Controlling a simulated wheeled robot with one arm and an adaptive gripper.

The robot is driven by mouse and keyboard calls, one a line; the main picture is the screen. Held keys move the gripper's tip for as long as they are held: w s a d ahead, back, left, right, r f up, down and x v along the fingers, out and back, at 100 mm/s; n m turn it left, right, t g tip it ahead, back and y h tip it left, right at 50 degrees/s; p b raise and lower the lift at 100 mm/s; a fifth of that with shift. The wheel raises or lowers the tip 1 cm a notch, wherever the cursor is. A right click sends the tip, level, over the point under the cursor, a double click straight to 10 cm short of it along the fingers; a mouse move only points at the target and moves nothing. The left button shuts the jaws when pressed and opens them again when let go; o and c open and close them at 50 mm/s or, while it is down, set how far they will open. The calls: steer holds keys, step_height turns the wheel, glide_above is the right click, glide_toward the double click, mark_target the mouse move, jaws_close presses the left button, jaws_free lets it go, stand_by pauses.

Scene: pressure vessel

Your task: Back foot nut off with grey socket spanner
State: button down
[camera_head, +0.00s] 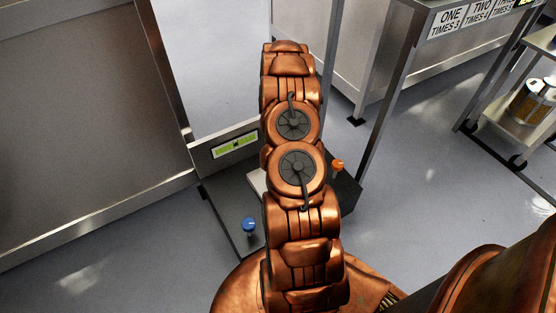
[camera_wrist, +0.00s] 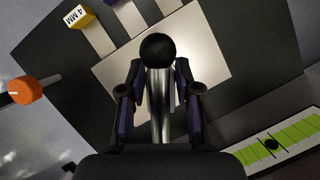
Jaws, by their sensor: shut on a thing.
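In the wrist view my gripper (camera_wrist: 161,88) has its two dark fingers closed on either side of a metal shaft (camera_wrist: 158,118) with a dark round end (camera_wrist: 158,50). It looks like a socket spanner; I cannot tell if it is the grey one. Below it lies a dark base (camera_wrist: 225,25) with a pale plate (camera_wrist: 205,60). An orange knob (camera_wrist: 38,89) is at the left. In the head view my copper arm hides my gripper and much of the dark base (camera_head: 226,212). A blue knob (camera_head: 249,224) and the orange knob (camera_head: 337,166) stand at its sides. I see no back foot nut.
A green-marked strip (camera_head: 235,146) sits at the base's far edge; it also shows in the wrist view (camera_wrist: 282,143). A yellow "4 MM" block (camera_wrist: 79,16) is at upper left there. A metal panel (camera_head: 80,100) stands left, a labelled bench (camera_head: 452,20) and cart (camera_head: 515,120) right.

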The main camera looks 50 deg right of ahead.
steer(key=shift+r, duration=0.25)
steer(key=shift+r+p, duration=1.15)
steer(key=shift+r, duration=2.15)
